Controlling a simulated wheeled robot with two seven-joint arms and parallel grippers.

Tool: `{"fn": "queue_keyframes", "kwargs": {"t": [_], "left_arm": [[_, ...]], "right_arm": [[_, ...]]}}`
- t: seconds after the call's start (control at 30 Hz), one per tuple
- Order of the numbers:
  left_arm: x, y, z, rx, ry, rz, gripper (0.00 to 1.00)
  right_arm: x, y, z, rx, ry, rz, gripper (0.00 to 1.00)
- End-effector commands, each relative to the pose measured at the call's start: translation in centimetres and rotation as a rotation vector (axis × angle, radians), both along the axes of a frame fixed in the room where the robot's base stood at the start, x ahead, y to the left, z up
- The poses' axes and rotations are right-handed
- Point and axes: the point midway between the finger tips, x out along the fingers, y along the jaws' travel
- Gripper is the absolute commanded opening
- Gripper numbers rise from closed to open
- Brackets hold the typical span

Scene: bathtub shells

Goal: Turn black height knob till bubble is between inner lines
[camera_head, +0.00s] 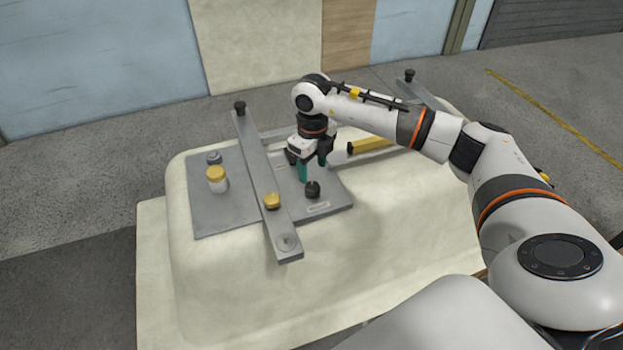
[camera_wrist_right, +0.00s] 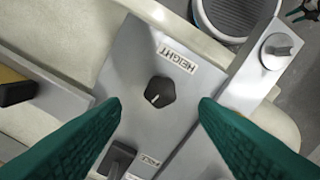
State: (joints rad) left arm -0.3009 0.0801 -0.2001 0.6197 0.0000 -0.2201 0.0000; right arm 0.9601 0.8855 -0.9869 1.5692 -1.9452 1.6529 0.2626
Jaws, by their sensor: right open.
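The black height knob (camera_head: 312,188) stands on a grey plate (camera_head: 335,192) over the cream tub shell. In the right wrist view the black knob (camera_wrist_right: 160,91) carries a pale pointer line and sits beside a label reading HEIGHT (camera_wrist_right: 177,56). My right gripper (camera_head: 312,169) points down above and slightly behind the knob, its teal fingers apart and empty. In the right wrist view its fingertips (camera_wrist_right: 160,106) lie on either side of the knob, with gaps showing. No bubble or inner lines can be made out. My left gripper is out of view.
A yellow-lidded jar (camera_head: 217,180) stands left. Another black control (camera_wrist_right: 117,158) sits near the height knob. The shell's front (camera_head: 220,290) is clear.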

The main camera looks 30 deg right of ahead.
Motion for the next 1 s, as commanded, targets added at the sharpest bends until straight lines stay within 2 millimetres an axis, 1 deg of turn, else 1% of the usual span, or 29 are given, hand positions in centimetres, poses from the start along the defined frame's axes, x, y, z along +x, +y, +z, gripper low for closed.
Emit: {"fn": "queue_keyframes", "kwargs": {"t": [0.03,0.1,0.2,0.3,0.43,0.7,0.77,0.9,1.0], "left_arm": [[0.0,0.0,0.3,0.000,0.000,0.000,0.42],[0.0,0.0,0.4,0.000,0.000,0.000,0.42],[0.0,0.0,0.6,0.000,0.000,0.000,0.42],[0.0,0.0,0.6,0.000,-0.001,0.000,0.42],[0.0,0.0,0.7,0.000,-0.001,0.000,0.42],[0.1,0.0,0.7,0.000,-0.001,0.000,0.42],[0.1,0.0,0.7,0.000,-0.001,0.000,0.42],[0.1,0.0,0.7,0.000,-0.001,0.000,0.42],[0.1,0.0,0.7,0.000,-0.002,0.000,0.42]], "right_arm": [[-0.1,0.0,-1.0,0.000,0.005,0.000,0.55],[-0.1,0.0,-2.3,0.000,0.005,-0.001,0.55],[0.0,0.1,-3.8,0.002,0.003,0.001,0.55],[0.0,0.1,-4.8,0.002,0.002,0.000,0.55],[0.0,0.0,-5.6,0.001,0.000,0.000,0.55],[0.0,0.0,-5.7,0.001,0.000,0.001,0.55],[0.0,0.1,-5.7,0.001,-0.001,0.001,0.47],[0.0,0.1,-5.7,0.002,0.000,0.001,0.24],[0.0,0.1,-5.7,0.002,0.000,0.001,0.10]]}}
